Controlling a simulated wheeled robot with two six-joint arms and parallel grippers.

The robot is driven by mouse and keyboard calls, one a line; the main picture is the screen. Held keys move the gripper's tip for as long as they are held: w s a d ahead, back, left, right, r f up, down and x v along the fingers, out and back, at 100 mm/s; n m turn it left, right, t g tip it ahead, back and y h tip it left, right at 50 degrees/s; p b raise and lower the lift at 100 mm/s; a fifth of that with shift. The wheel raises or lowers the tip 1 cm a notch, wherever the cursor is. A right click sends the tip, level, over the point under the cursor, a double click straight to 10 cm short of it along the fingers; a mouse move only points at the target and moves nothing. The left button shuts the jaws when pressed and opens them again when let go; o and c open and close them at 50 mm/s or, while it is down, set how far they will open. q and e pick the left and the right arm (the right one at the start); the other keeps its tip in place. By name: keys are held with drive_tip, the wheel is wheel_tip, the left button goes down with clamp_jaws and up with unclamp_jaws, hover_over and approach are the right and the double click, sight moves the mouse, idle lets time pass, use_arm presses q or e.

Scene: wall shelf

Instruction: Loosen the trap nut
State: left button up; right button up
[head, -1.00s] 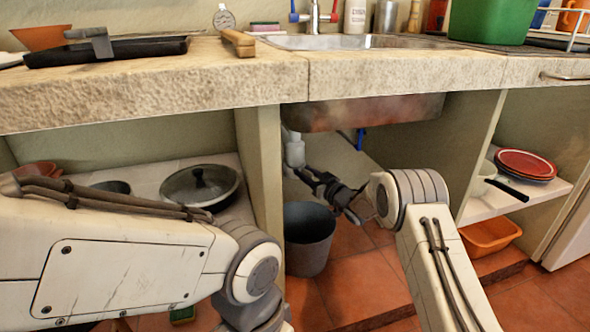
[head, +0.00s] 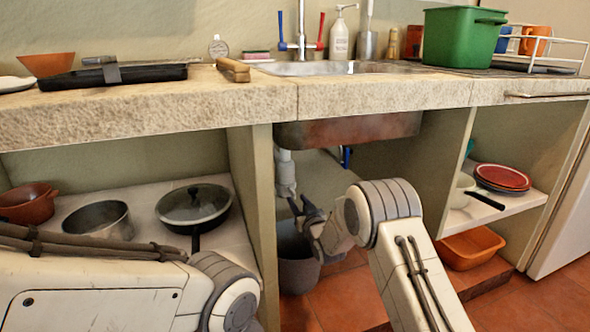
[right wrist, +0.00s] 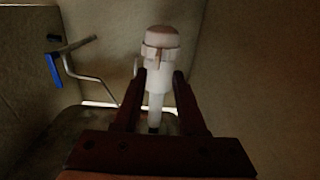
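The white plastic trap (head: 285,175) hangs below the sink, against the left side of the open bay. In the right wrist view the trap body (right wrist: 157,78) shows upright in the picture, with a wider collar, likely the trap nut (right wrist: 160,56), near its upper end. My right gripper (head: 298,207) is just below and right of the trap in the head view. In the right wrist view its dark fingers (right wrist: 159,76) are apart, one on each side of the trap. I cannot tell whether they touch it. My left gripper is out of view; only its arm shows.
A grey bucket (head: 298,268) stands on the floor under the trap. The sink basin (head: 350,130) is overhead. A divider wall (head: 251,200) is close on the left. A blue-handled valve (right wrist: 54,70) shows in the right wrist view. Pans fill the left shelf.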

drive_tip(key=s+a+r+g+h+p, duration=0.1)
drive_tip(key=s+r+g+p, duration=0.6)
drive_tip(key=s+r+p, duration=1.1)
drive_tip(key=shift+s+r+g+h, duration=0.15)
drive_tip(key=shift+s+g+h, duration=0.3)
drive_tip(key=shift+h, duration=0.15)
